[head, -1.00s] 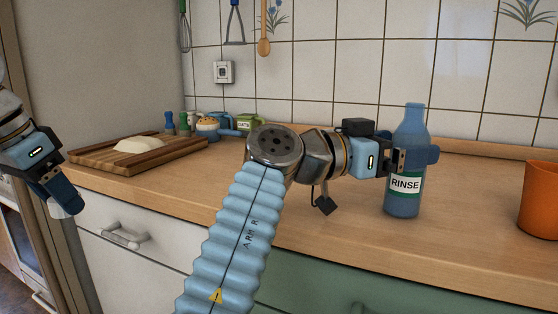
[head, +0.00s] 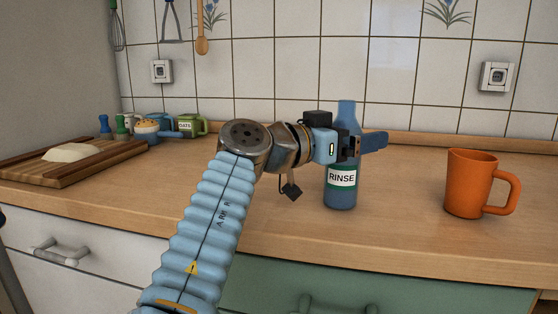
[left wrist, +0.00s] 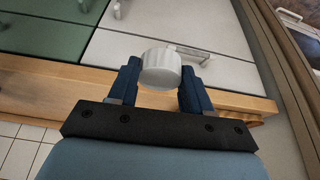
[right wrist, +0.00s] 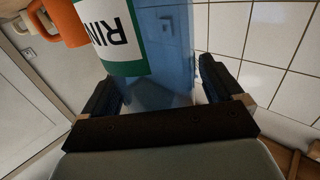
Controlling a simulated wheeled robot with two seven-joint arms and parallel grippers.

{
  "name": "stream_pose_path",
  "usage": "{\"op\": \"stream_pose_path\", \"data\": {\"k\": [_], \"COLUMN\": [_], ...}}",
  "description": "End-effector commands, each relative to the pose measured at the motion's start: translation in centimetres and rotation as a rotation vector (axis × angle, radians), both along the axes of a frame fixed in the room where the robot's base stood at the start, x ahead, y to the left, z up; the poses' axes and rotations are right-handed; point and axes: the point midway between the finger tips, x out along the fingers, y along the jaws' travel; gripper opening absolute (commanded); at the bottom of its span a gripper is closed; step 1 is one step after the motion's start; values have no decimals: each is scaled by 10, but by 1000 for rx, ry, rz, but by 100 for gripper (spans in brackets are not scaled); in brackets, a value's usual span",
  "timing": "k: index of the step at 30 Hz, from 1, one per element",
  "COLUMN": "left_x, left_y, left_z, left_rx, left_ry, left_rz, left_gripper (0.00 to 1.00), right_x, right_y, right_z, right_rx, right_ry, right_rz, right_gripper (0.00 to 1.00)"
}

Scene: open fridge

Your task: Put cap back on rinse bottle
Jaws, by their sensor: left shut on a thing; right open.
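The blue rinse bottle (head: 341,196) stands upright on the wooden counter, with a green and white RINSE label; no cap shows on its narrow top. My right gripper (head: 368,146) is at the bottle's upper body, its fingers open on either side of it. In the right wrist view the bottle (right wrist: 165,50) lies between the open fingers (right wrist: 160,90). In the left wrist view my left gripper (left wrist: 158,80) is shut on a white round cap (left wrist: 160,68), held in front of the cabinet fronts and counter edge. The left gripper is outside the head view.
An orange mug (head: 468,185) stands to the right of the bottle. A cutting board (head: 90,165) with a pale lump (head: 70,153) and several small containers are at the left. The counter between bottle and mug is clear. A tiled wall (head: 270,60) stands behind.

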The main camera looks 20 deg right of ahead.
Motion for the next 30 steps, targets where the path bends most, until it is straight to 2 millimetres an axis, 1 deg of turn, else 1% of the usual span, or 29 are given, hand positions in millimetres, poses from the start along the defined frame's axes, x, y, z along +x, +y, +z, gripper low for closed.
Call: {"op": "stream_pose_path", "data": {"k": [2,12,13,20,23,26,29,30], "left_x": [0,0,0,0,0,0,0,0], "left_y": [0,0,0,0,0,0,0,0], "left_z": [0,0,0,0,1,4,8,11], "left_rx": [0,0,0,0,0,0,0,0], "left_ry": [0,0,0,0,0,0,0,0], "left_rz": [0,0,0,0,0,0,0,0], "left_gripper": [21,21,21,21,21,21,21,21], "right_x": [0,0,0,0,0,0,0,0], "right_y": [0,0,0,0,0,0,-1,0], "right_z": [0,0,0,1,5,15,33,44], "right_rx": [0,0,0,0,0,-1,1,0], "right_ry": [0,0,0,0,-1,-2,-3,-3], "right_rz": [0,0,0,0,0,0,-1,1], "right_gripper": [92,40,38,38,38,38,38,38]}}
